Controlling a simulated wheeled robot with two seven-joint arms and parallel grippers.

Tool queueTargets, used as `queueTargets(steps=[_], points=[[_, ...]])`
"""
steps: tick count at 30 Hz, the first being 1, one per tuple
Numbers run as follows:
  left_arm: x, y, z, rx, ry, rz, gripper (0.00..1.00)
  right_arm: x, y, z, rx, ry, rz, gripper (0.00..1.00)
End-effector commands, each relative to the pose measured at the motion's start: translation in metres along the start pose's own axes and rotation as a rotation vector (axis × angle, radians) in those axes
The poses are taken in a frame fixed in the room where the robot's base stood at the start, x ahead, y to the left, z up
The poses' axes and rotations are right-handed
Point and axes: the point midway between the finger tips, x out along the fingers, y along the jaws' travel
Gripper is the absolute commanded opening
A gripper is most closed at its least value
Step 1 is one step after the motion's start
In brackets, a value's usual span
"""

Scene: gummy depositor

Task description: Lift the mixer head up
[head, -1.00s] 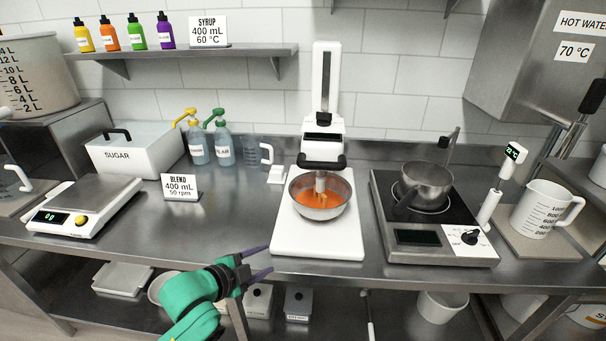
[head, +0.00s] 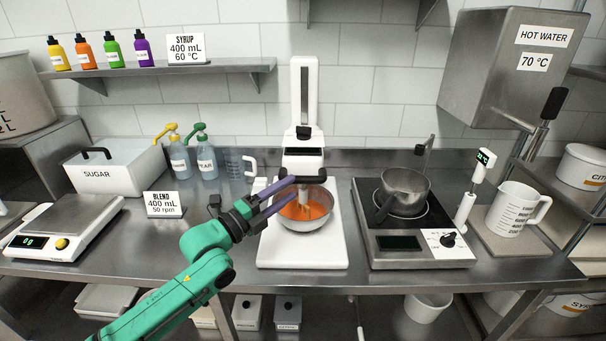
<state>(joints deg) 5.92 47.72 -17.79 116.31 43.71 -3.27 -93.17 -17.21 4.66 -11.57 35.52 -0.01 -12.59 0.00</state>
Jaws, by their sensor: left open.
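The white mixer (head: 304,95) stands in the middle of the steel counter on its white base. Its head (head: 303,160) is low, with the black handle (head: 312,179) at its front and the whisk down in the steel bowl (head: 321,222), which holds orange liquid. My left gripper (head: 284,191) is open in front of the mixer, its two purple fingers pointing at the left end of the handle. They overlap the handle and bowl edge in the picture; I cannot tell whether they touch. My right gripper is not in view.
A hot plate (head: 411,248) with a steel pot (head: 404,187) stands right of the mixer. At left are a BLEND sign (head: 172,204), pump bottles (head: 206,158), a clear jug (head: 235,165) and a scale (head: 62,228). A shelf (head: 160,70) hangs above.

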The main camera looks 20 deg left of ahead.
Motion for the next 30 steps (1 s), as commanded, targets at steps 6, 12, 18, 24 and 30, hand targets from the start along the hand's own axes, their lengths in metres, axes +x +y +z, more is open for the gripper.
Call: queueTargets(steps=[6,12,18,24,30], points=[[0.047,-0.005,0.001,-0.003,-0.001,-0.003,0.57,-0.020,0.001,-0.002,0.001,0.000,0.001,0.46],[0.060,-0.001,0.000,0.000,0.001,0.000,0.57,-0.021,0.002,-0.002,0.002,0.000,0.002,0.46],[0.059,0.000,0.000,0.000,0.000,0.000,0.45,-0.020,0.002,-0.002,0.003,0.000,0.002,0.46],[0.059,0.000,0.000,0.000,0.000,0.000,0.00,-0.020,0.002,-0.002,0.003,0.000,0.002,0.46],[0.059,0.000,0.000,-0.001,0.000,0.000,0.00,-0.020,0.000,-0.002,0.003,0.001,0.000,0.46]])
